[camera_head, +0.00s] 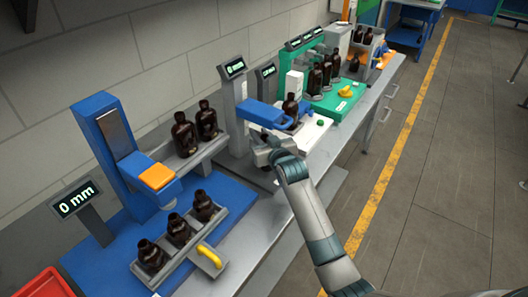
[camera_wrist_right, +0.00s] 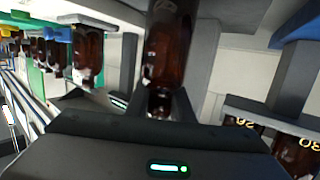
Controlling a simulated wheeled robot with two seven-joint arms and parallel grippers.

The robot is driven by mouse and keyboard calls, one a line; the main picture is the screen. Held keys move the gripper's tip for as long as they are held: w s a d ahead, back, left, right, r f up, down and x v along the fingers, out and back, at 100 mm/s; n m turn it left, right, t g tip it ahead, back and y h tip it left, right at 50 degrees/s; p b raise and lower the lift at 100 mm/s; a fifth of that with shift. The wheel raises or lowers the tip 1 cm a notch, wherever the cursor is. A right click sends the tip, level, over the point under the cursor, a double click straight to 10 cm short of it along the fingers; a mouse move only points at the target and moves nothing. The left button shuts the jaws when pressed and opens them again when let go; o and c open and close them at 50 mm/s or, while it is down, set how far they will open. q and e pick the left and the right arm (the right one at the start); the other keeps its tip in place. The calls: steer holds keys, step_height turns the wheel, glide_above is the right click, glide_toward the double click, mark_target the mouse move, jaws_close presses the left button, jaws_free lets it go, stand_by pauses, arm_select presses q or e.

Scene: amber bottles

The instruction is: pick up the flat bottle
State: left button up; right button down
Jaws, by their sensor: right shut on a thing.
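My right gripper (camera_head: 268,150) is beside the white station in the head view, at the end of my arm coming up from the lower right. In the right wrist view the gripper (camera_wrist_right: 160,108) is shut on the neck of a dark amber bottle (camera_wrist_right: 170,45). The body of this bottle extends away from the fingers. In the head view the held bottle is mostly hidden behind the gripper, and I cannot tell whether it touches a surface or whether it is the flat bottle. My left gripper is not in view.
Two amber bottles (camera_head: 207,120) stand on a grey shelf to the left. Several sit in a grey tray (camera_head: 212,228) with a yellow handle. Another bottle (camera_head: 290,107) stands behind my gripper, near a blue arm (camera_head: 263,113). More stand on the green station (camera_head: 340,103). The floor (camera_head: 455,190) is clear.

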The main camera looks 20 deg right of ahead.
steer(key=f+b+v, duration=0.1)
steer(key=b+v, duration=0.2)
steer(key=v, duration=0.5)
steer(key=f+b+v, duration=0.2)
steer(key=b+v, duration=0.1)
steer(key=v, duration=0.6)
steer(key=shift+s+r, duration=0.25)
steer(key=shift+s, duration=0.35)
steer(key=s+a+r+h, duration=0.1)
steer(key=s+a+r, duration=0.1)
steer(key=s, duration=0.4)
steer(key=shift+s+a+r+m, duration=0.15)
steer(key=shift+s+a+m, duration=0.15)
steer(key=shift+m, duration=0.1)
steer(key=shift+w, duration=0.1)
steer(key=shift+a, duration=0.1)
